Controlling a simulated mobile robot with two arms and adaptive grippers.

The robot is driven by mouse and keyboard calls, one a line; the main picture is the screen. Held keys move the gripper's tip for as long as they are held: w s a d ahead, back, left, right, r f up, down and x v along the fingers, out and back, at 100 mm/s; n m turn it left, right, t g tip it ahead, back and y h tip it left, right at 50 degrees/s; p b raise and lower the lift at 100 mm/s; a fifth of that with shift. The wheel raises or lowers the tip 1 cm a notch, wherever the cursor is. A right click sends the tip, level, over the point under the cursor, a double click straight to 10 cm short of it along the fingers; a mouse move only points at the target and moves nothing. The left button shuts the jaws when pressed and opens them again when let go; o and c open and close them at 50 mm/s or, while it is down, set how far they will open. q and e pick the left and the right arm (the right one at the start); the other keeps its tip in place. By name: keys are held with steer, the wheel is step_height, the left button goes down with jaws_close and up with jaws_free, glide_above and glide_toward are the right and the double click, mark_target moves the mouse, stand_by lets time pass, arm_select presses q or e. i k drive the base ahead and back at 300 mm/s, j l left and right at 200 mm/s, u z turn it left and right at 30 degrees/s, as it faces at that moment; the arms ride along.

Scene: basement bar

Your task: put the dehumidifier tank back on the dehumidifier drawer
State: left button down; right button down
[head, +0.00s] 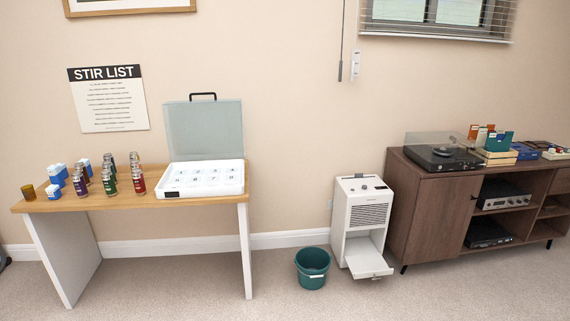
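The white dehumidifier (368,214) stands on the carpet against the wall, left of the brown cabinet. Its drawer (367,265) is pulled out low at the front, and the part of it that shows is flat and empty. Neither of my grippers is in view.
The brown cabinet (432,205) at the right carries a turntable (440,157). The carpet in front of the dehumidifier is clear.

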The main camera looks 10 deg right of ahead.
mark_target(372, 264)
steer(key=i+z, duration=0.3)
steer(key=i, duration=0.25)
steer(key=i+z, duration=0.3)
steer(key=i, duration=0.3)
steer(key=i+j+z, duration=0.2)
steer(key=i+z, duration=0.15)
steer(key=i, duration=0.2)
steer(key=i+l, duration=0.15)
steer(key=i, duration=0.35)
steer(key=i+l, duration=0.15)
steer(key=i, duration=0.4)
steer(key=i+l+u, duration=0.1)
steer(key=i, duration=0.4)
